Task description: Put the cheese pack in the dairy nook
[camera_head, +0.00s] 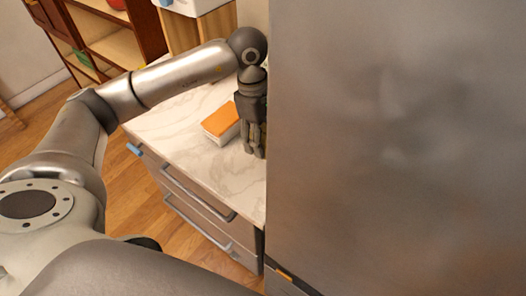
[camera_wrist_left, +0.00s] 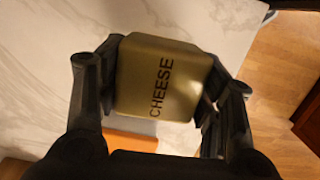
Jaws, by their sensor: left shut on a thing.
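The cheese pack (camera_wrist_left: 160,78) is a dull olive-gold block with rounded edges and the dark word CHEESE on it. In the left wrist view it sits between the two fingers of my left gripper, which is shut on it. In the head view my left gripper (camera_head: 255,145) points down over the marble counter, close to the big grey metal front. There the pack is mostly hidden by the fingers. I cannot tell whether the pack touches the counter. No place is clearly recognisable as the dairy nook. My right gripper is not in view.
An orange-topped white box (camera_head: 221,122) stands on the marble counter (camera_head: 185,131), just left of my left gripper. The tall grey metal front (camera_head: 400,130) closes off the right side. Wooden shelves (camera_head: 115,45) stand at the back left. Drawers with bar handles are below the counter.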

